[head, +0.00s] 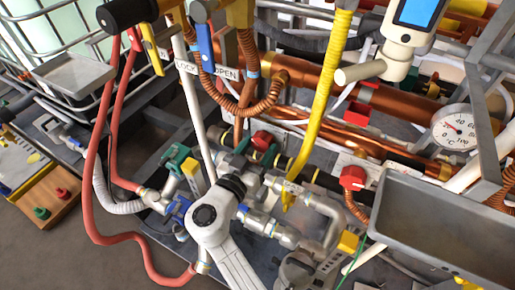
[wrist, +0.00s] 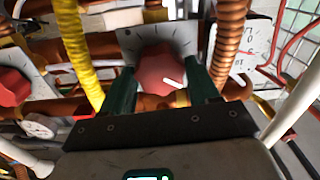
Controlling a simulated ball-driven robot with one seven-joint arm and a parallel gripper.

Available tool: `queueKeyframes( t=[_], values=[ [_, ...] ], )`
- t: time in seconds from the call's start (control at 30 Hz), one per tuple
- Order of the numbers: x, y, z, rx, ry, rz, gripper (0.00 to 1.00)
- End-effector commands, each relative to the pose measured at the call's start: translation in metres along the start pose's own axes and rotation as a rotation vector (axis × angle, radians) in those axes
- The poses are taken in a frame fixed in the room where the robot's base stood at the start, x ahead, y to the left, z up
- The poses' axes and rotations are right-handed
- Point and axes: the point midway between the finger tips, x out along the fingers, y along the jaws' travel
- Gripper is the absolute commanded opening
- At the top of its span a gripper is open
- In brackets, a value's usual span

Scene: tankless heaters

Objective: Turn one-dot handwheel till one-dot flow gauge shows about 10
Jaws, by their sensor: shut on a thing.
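A red handwheel (wrist: 160,70) with a white pointer mark sits in front of a pale scale plate (wrist: 185,35) with tick marks. A small dark dot shows at the plate's upper left. My gripper (wrist: 163,88) has its dark green fingers on both sides of the handwheel and is shut on it. In the head view, this red handwheel (head: 262,140) is small and partly covered by my gripper (head: 265,152). A round white gauge (head: 459,127) with a dark needle stands at the right.
Another red handwheel (head: 352,177) is to the right, and a second one shows at the left in the wrist view (wrist: 12,88). A yellow hose (head: 325,90), copper pipes (head: 300,75) and a grey tray (head: 440,225) crowd the space around my arm.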

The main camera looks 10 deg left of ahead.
Motion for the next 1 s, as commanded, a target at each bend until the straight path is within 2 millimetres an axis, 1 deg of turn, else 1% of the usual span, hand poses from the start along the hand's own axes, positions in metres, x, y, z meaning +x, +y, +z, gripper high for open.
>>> queueKeyframes(
  t=[0.17, 0.37, 1.0],
  values=[
    [-0.0001, 0.0, 0.0013, -0.051, -0.001, -0.001, 0.3],
    [-0.0002, 0.0, 0.002, -0.182, 0.0, -0.001, 0.3],
    [-0.0001, 0.0006, -0.0008, -0.783, -0.001, 0.0, 0.3]
  ],
)
